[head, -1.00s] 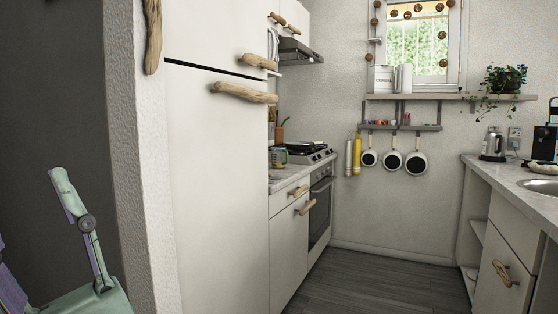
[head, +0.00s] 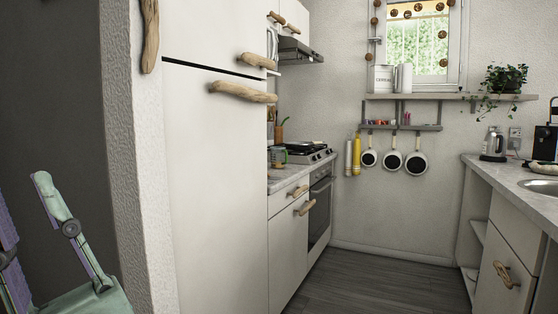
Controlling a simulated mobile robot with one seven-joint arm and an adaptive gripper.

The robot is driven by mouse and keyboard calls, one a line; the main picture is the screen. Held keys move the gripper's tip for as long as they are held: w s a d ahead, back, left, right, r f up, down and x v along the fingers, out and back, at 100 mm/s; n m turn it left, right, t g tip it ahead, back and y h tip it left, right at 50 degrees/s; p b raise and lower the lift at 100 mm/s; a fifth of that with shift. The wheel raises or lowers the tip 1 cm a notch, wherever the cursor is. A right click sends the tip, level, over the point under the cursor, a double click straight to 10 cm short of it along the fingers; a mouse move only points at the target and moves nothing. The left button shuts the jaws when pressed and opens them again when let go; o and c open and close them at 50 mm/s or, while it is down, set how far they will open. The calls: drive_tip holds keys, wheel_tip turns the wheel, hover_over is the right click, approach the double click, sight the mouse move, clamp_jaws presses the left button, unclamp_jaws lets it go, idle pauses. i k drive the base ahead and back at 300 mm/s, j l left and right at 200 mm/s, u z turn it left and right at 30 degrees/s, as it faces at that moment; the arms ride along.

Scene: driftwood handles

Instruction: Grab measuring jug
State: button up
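A small clear container with green on it, which looks like the measuring jug (head: 278,156), stands on the left counter (head: 283,177), just past the tall white fridge and before the stove. It is small in the head view, and the fridge edge is close beside it, so its details are hard to tell. Parts of my arm, pale green and purple, show at the lower left, far from the jug. My gripper's fingers are not in view.
The fridge (head: 215,190) with driftwood handles stands at left, beside a wall edge (head: 135,170). A stove (head: 310,151) is past the jug. A counter with a kettle (head: 493,145) and sink is at right. The dark wood floor (head: 365,280) between is clear.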

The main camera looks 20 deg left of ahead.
sight(278, 155)
drive_tip(key=i+j, duration=0.2)
drive_tip(key=i, duration=0.9)
drive_tip(key=i+j+u, duration=0.1)
drive_tip(key=i+j, duration=0.15)
drive_tip(key=i, duration=0.85)
drive_tip(key=i+j, duration=0.1)
drive_tip(key=i, duration=1)
